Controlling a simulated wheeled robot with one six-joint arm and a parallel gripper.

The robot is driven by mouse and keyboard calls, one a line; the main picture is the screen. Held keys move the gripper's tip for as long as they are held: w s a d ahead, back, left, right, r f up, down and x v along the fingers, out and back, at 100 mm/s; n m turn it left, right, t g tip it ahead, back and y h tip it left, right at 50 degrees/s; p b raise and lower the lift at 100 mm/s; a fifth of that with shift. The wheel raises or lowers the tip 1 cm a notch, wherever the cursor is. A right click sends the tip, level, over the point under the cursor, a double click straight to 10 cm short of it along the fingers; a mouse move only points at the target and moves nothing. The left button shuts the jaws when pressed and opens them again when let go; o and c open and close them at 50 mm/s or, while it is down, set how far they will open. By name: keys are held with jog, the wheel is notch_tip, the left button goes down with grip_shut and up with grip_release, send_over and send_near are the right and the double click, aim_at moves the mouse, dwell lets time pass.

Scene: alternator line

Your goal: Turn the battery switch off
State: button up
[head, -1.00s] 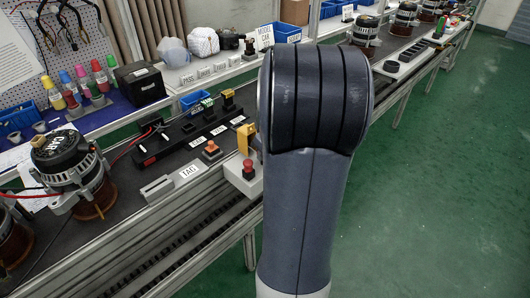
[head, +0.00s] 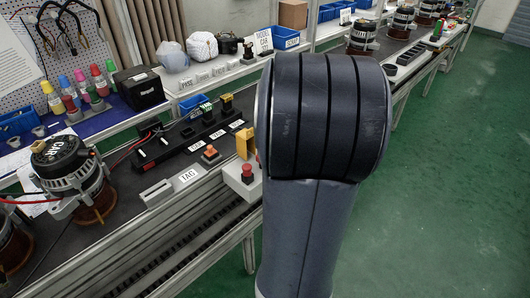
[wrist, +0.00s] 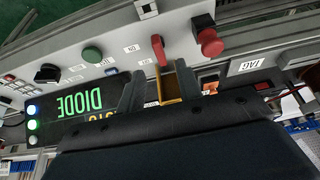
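A yellow part (wrist: 170,88) shows between the fingers, nearer the camera. In the head view my arm hides the gripper and the lever.
A red mushroom button (wrist: 208,38) sits right of the lever, also seen in the head view (head: 247,169). A green button (wrist: 92,54) and black knob (wrist: 47,73) are to the left. A lit DIODE display (wrist: 80,102) lies below. An alternator (head: 75,170) stands on the bench.

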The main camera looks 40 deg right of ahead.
jog(key=v, duration=0.5)
jog(key=b+x, duration=0.1)
jog(key=x, duration=1)
jog(key=shift+r+p, duration=0.1)
jog(key=shift+p, duration=0.25)
jog(key=shift+b, duration=0.35)
